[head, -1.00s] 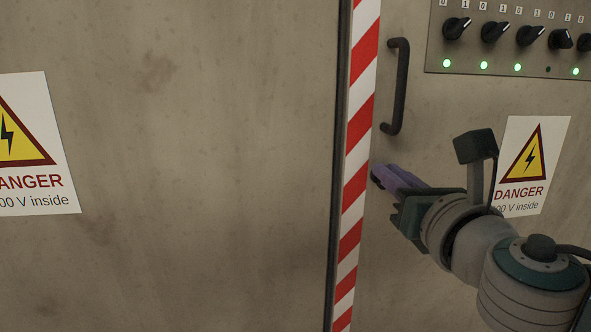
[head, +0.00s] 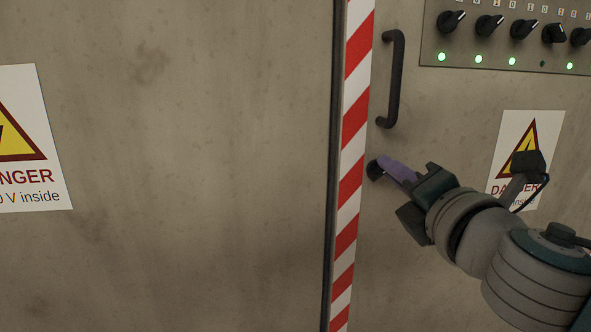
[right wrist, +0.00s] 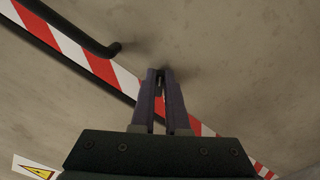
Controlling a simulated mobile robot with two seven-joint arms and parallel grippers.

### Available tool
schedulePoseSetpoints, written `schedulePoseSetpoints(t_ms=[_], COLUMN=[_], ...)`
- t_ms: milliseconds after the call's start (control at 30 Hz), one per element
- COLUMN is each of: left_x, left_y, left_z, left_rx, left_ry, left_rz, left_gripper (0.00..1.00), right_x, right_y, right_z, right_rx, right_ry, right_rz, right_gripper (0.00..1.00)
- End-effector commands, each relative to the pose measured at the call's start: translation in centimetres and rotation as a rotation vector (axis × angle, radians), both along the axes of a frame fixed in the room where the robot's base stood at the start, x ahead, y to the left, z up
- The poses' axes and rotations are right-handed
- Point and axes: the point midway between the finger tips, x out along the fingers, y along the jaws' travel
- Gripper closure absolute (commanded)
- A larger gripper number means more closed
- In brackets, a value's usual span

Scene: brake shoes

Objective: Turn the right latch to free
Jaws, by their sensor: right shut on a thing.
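The right latch (head: 374,170) is a small black piece on the right door, beside the striped strip and below the handle. Only a little of it shows past my fingers. My right gripper (head: 382,166) has purple fingers shut on the latch, with the wrist rolled over to the side. My left gripper is not in view.
A black bar handle (head: 396,80) stands out just above my right gripper. A red and white striped strip (head: 351,150) runs down the door edge. A knob panel (head: 510,35) with green lamps is at upper right. A danger sign (head: 510,135) is partly behind my arm.

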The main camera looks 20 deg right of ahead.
Motion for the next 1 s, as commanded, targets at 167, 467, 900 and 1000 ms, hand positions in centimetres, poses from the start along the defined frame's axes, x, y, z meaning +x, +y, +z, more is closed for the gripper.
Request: schedulePoseSetpoints(t_ms=[167,467,900,1000], left_x=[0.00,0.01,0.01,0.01], left_y=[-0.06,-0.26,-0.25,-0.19], left_z=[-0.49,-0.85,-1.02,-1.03], left_rx=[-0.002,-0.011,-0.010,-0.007], left_ry=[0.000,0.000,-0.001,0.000], left_rz=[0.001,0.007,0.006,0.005], left_gripper=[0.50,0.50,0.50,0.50], right_x=[-0.05,-0.07,-0.05,-0.05], right_y=[-0.12,-0.20,-0.22,-0.22], right_z=[-0.34,-0.61,-0.78,-0.79], right_rx=[0.167,0.409,0.592,0.606], right_ry=[-0.039,-0.097,-0.142,-0.145], right_rz=[-0.002,-0.002,0.000,0.000], right_gripper=[1.00,1.00,1.00,1.00])
